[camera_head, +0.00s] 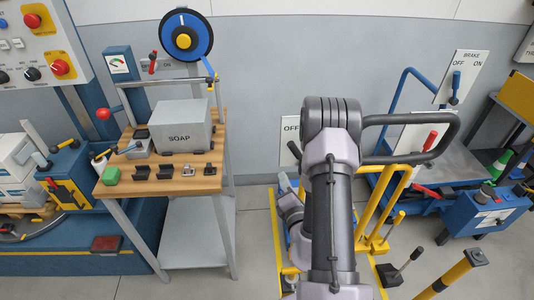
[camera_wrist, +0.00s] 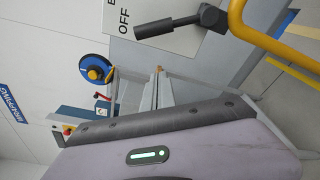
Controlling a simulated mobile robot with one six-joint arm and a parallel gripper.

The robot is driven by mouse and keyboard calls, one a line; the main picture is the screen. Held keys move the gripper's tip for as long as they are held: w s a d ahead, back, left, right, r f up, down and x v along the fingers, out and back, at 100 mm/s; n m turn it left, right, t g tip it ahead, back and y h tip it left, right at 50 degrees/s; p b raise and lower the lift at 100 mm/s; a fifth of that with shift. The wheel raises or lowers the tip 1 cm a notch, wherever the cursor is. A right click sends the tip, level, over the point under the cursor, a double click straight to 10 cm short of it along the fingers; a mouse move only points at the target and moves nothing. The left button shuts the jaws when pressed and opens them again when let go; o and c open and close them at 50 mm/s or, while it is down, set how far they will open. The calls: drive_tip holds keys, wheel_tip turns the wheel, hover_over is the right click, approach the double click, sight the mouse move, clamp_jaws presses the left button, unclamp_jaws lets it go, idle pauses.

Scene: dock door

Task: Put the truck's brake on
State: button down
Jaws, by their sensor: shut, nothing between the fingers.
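In the wrist view a white plate with OFF (camera_wrist: 118,16) shows at the top, with a black-handled lever (camera_wrist: 180,24) in front of it. The wrist view cuts off the plate's other end. My gripper's narrow fingertips (camera_wrist: 158,70) appear together, empty and apart from the lever. In the head view an OFF plate (camera_head: 291,128) is partly hidden behind my arm, which also hides my fingertips.
Yellow rails (camera_head: 376,205) stand beside my arm; a yellow tube (camera_wrist: 237,18) is close by the lever in the wrist view. A wooden bench (camera_head: 205,184) with a SOAP box (camera_head: 180,128) stands left. A blue box (camera_head: 480,215) is at the right. Some floor is clear between.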

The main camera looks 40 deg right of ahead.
sight(299, 156)
drive_tip(key=w+d, duration=0.2)
drive_tip(key=w+d+b, duration=0.1)
drive_tip(key=w+d, duration=0.1)
drive_tip(key=w+d+r, duration=0.1)
drive_tip(key=w+d, duration=0.1)
drive_tip(key=d, duration=0.1)
drive_tip(key=shift+w+b, duration=0.25)
drive_tip(key=shift+b, duration=0.1)
drive_tip(key=shift+s+r, duration=0.1)
drive_tip(key=shift+r, duration=0.05)
drive_tip(key=shift+d+r, duration=0.1)
idle(0.4)
